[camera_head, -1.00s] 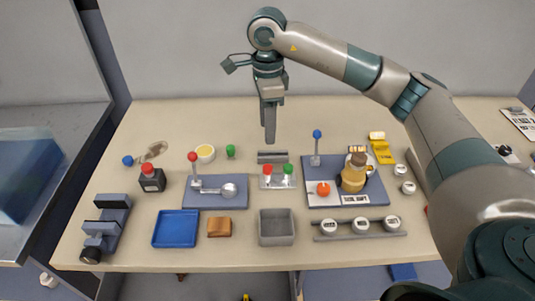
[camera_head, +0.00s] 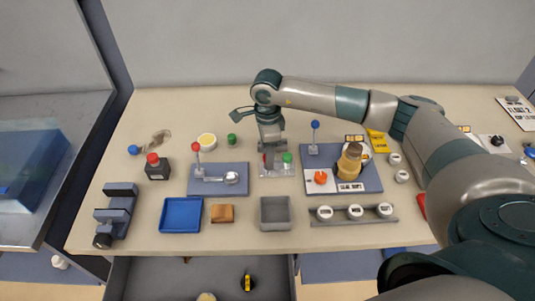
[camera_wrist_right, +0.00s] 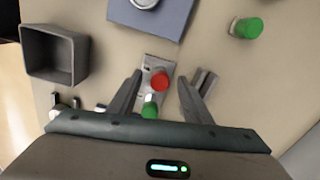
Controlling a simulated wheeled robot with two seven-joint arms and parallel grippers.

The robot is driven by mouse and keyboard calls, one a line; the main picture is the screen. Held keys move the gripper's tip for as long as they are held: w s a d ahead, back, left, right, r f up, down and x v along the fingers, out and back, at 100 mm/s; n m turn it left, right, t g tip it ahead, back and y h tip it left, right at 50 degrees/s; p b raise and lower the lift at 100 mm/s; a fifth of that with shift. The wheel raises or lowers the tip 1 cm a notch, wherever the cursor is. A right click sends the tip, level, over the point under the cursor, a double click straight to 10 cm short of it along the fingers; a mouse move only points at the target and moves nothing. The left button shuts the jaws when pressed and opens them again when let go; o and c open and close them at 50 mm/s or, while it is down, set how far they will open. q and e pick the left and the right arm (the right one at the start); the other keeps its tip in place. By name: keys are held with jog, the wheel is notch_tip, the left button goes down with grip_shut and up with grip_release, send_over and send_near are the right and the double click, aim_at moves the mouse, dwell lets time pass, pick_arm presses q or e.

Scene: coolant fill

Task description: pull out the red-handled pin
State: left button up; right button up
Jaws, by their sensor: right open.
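The red-handled pin (camera_wrist_right: 160,78) and a green-handled one (camera_wrist_right: 150,108) stand on a small light metal plate (camera_wrist_right: 155,67). In the head view the green handle (camera_head: 287,158) shows beside my gripper, and the red one (camera_head: 265,158) is mostly hidden behind its fingers. My right gripper (camera_head: 270,164) points down over the plate. In the wrist view its open fingers (camera_wrist_right: 160,85) lie either side of the red handle, with gaps on both sides. I cannot tell whether the fingertips are level with the handle. My left gripper is in neither view.
A grey bin (camera_head: 276,214) stands in front of the plate. A blue-grey board with a red-knobbed lever (camera_head: 197,147) is on the left, and one with a blue-knobbed lever (camera_head: 315,125) on the right. A blue tray (camera_head: 181,215) sits front left. A green knob (camera_head: 232,139) stands behind.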

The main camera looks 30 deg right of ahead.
jog(key=shift+f, duration=1)
jog(key=shift+c, duration=0.3)
jog(key=c, duration=1)
jog(key=o, duration=0.4)
jog(key=shift+c, duration=1.5)
jog(key=shift+r, duration=0.3)
jog(key=shift+r+p, duration=0.1)
jog(key=shift+p, duration=0.2)
jog(key=shift+r+p, duration=1.2)
jog(key=shift+r, duration=1.7)
